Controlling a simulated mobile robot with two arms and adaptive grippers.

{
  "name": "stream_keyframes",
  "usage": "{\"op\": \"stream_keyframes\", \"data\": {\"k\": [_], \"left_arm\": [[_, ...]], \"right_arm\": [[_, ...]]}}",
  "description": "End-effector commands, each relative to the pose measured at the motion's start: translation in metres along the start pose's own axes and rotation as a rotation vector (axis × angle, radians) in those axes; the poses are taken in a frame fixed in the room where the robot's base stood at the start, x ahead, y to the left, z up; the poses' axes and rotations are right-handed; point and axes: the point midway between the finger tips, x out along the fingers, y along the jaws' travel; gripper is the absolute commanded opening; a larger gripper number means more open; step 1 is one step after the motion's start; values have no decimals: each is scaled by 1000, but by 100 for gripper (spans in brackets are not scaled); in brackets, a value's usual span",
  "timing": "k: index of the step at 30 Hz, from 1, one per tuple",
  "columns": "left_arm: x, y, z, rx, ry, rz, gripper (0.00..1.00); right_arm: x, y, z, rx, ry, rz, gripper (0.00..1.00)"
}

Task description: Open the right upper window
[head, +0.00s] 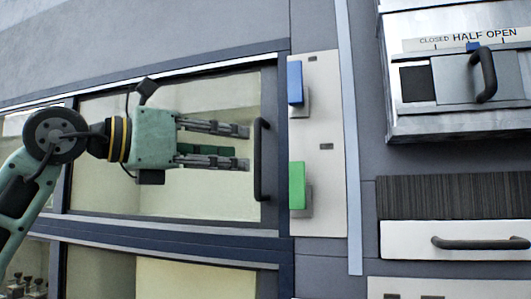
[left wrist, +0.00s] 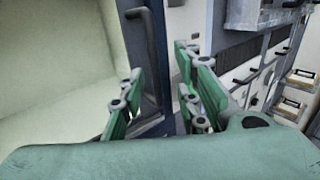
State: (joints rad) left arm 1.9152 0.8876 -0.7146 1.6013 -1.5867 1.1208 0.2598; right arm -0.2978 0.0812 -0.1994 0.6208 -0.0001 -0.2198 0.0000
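The right upper window (head: 225,95) is a pale glazed panel in a dark frame in the head view. It appears closed. Its dark vertical bar handle (head: 261,160) is at the panel's right side. My left gripper (head: 247,148) points right in front of the panel. Its fingers are spread apart, with the tips just left of the handle and nothing between them. In the left wrist view, the open fingers (left wrist: 160,85) show with the dark handle (left wrist: 146,45) beyond them near the frame edge. Whether they touch it I cannot tell. My right gripper is not in view.
Right of the window, a pale panel carries a blue block (head: 295,82) and a green block (head: 296,185). Further right are a metal slider box (head: 430,125) marked CLOSED and HALF OPEN, and a white drawer front (head: 405,240) with a handle. Another window (head: 195,278) lies below.

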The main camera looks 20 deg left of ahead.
Motion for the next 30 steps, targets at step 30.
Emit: {"op": "stream_keyframes", "data": {"k": [30], "left_arm": [[70,9,4,9,7,32,28]], "right_arm": [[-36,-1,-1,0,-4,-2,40]]}}
